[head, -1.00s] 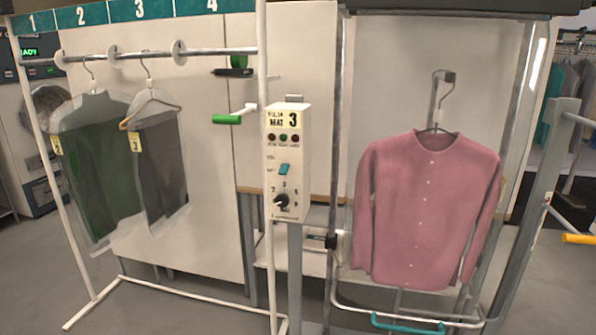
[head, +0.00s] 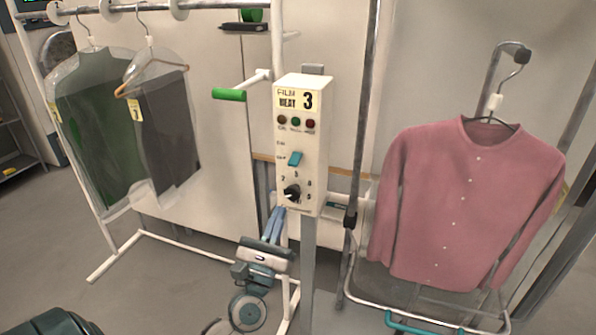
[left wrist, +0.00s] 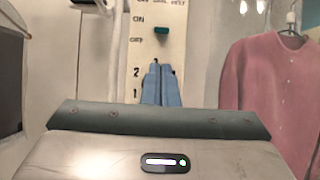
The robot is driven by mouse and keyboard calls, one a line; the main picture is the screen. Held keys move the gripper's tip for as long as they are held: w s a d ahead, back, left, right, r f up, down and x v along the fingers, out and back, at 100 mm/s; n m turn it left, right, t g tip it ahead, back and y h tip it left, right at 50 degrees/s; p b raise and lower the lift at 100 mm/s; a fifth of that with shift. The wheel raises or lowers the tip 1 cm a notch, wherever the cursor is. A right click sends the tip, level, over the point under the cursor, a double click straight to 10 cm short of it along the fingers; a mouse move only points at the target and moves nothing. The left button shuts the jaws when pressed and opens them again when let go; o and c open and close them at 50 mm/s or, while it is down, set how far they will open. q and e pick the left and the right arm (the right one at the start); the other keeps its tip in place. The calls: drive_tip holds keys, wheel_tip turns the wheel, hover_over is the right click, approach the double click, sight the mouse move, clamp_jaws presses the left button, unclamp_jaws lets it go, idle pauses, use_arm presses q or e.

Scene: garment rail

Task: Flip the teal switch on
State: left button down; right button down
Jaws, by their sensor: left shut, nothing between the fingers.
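The teal switch (head: 295,159) is on the front of a cream control box (head: 286,184) on a post. In the head view it sits beside the lower of two small labels. The left wrist view shows the switch (left wrist: 161,30) with ON and OFF printed to its left; its exact tilt is hard to tell. My left gripper (head: 279,211) is shut and empty, its blue fingers pointing up just below the box's dial. In the left wrist view the fingertips (left wrist: 157,68) are below the switch and apart from it. My right gripper is not in view.
A black dial (head: 292,192) is under the switch and indicator lamps (head: 296,122) above it. A green-handled lever (head: 230,95) sticks out left of the box. Bagged garments (head: 102,130) hang on the left rail; a pink shirt (head: 465,205) hangs at right.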

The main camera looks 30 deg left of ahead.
sight(291, 179)
use_arm(q)
drive_tip(key=p+x, duration=0.5)
drive_tip(key=x, duration=0.5)
drive_tip(key=shift+p, duration=0.3)
drive_tip(key=shift+f, duration=0.1)
